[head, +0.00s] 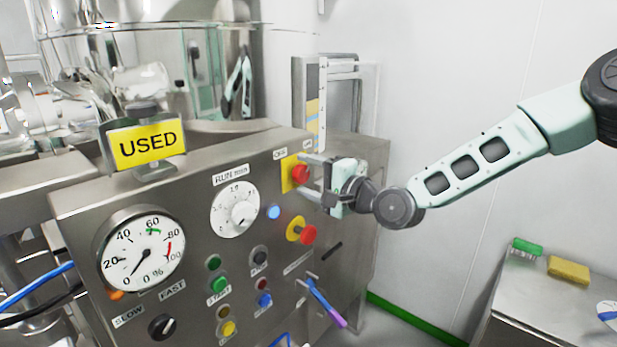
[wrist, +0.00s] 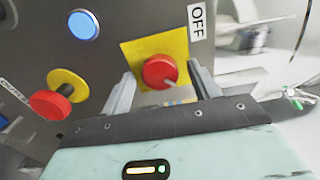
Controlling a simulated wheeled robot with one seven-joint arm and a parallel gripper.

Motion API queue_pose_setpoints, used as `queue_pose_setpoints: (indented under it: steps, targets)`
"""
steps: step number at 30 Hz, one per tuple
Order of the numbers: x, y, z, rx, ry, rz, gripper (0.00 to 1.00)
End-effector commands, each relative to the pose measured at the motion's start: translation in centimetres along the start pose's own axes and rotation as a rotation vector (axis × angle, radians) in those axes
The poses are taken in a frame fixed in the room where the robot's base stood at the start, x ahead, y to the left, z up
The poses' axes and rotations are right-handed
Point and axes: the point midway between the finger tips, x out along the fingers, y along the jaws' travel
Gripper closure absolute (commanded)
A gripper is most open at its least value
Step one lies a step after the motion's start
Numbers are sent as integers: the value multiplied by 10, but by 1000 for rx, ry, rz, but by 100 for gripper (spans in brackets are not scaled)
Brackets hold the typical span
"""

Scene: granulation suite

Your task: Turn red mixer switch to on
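The red mixer switch (head: 301,174) is a round red knob on a yellow plate, high on the right of the steel control panel. In the wrist view the red knob (wrist: 160,72) shows on its yellow square, with an "OFF" label (wrist: 197,22) beside it. My gripper (head: 312,176) is at the switch from the right. In the wrist view its two fingers (wrist: 162,88) are apart, one on each side of the knob. Gaps show between the fingers and the knob; I cannot see any contact.
A red emergency button (head: 306,234) on a yellow ring sits just below my gripper. A blue lamp (head: 273,212) and a timer dial (head: 236,209) are to the left. A yellow "USED" sign (head: 147,144) stands on the panel. A steel table (head: 545,300) is at lower right.

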Motion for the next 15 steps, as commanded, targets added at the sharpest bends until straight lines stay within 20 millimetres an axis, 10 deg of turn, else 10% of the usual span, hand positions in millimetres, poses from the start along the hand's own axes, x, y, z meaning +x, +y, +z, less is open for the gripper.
queue_pose_setpoints:
  steps: [15]
  targets:
    - [-44,4,-1,-3,2,1,39]
